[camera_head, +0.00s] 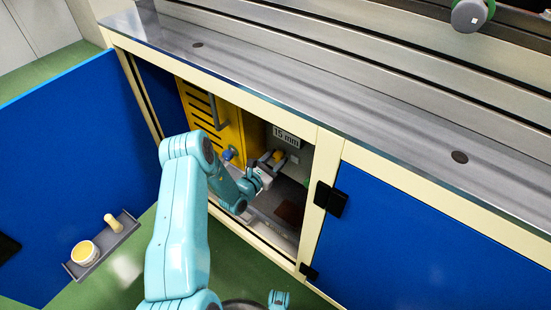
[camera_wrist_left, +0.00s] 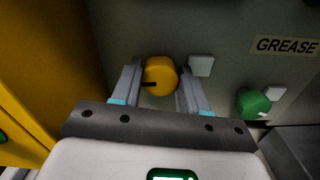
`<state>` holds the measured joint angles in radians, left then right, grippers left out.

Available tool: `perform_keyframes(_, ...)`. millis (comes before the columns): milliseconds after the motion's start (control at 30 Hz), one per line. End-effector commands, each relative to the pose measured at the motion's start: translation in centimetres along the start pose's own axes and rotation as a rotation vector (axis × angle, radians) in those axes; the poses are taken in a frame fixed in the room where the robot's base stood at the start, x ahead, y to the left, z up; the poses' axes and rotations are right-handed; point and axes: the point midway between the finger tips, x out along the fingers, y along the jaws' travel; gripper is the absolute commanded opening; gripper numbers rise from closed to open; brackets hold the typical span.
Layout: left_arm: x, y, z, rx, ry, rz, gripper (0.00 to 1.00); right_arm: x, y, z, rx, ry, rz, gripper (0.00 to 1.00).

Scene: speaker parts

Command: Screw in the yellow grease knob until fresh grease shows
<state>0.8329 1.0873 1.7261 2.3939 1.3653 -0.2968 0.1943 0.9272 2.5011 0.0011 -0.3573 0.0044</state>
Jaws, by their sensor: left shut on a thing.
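The yellow grease knob (camera_wrist_left: 159,76) is round with a dark mark on its face, and sits on a grey panel (camera_wrist_left: 215,30) inside the open cabinet. In the wrist view my left gripper (camera_wrist_left: 160,82) has one finger on each side of the knob, shut on it. In the head view my left arm reaches in through the doorway, and the left gripper (camera_head: 266,163) is at the small yellow knob (camera_head: 278,155). A pale square (camera_wrist_left: 201,66) is just right of the knob.
A green knob (camera_wrist_left: 253,103) sits below a GREASE label (camera_wrist_left: 287,46).

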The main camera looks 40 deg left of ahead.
Motion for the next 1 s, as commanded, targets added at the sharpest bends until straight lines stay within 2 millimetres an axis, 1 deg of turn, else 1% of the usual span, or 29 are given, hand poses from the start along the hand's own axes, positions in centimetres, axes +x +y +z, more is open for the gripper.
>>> perform_keyframes(200, -0.03, -0.08, -0.02, 0.17, 0.001, -0.001, 0.13, -0.24, -0.14, 0.08, -0.002, -0.002, 0.0, 0.43)
perform_keyframes(500, -0.03, -0.13, -0.08, 0.338, 0.002, -0.001, 0.13, -0.39, -0.22, 0.13, -0.003, -0.003, 0.0, 0.43)
perform_keyframes(733, -0.03, -0.14, -0.11, 0.396, 0.002, -0.001, 0.13, -0.43, -0.25, 0.14, -0.004, -0.004, 0.0, 0.43)
perform_keyframes(1000, -0.04, -0.13, -0.12, 0.408, 0.002, -0.001, 0.13, -0.43, -0.25, 0.15, -0.004, -0.004, 0.0, 0.43)
